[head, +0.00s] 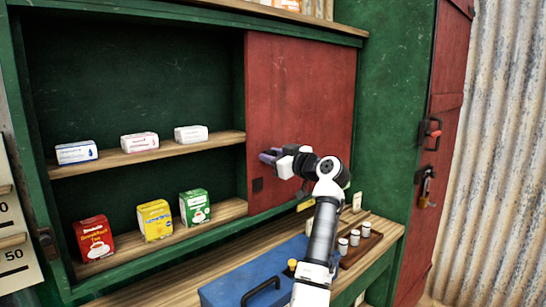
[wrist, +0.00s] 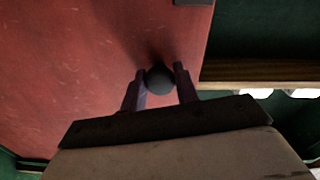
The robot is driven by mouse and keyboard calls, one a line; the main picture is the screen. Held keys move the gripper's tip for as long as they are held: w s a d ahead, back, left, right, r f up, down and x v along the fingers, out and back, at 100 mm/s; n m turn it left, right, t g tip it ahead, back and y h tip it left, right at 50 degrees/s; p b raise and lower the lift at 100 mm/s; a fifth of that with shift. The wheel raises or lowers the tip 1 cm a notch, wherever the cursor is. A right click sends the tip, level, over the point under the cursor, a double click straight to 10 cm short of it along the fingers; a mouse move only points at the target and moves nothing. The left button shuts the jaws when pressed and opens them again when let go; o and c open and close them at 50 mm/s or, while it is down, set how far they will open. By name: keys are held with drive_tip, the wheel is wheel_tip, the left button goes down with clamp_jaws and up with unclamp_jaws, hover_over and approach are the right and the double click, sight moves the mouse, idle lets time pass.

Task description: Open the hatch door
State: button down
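The hatch door (head: 300,100) is a flat red panel covering the right part of a green cabinet front. The cabinet's left part stands open. A dark round knob (wrist: 160,78) sits on the panel near its left edge as the head view shows it. My gripper (head: 266,155) is at that knob; its two purple fingers also show in the wrist view (wrist: 160,82). They stand on either side of the knob and appear to touch it. In the head view my gripper hides the knob.
Shelves (head: 150,156) in the open part hold white packets and tea boxes (head: 95,238). Below, a blue case (head: 240,288) and small jars in a wooden rack (head: 365,245) stand on the counter. A red door with a padlock (head: 426,185) is at right.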

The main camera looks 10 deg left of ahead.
drive_tip(key=c, duration=1.1)
unclamp_jaws()
drive_tip(key=shift+a, duration=0.1)
drive_tip(key=shift+o, duration=0.2)
drive_tip(key=b+v, duration=0.4)
drive_tip(key=v, duration=1)
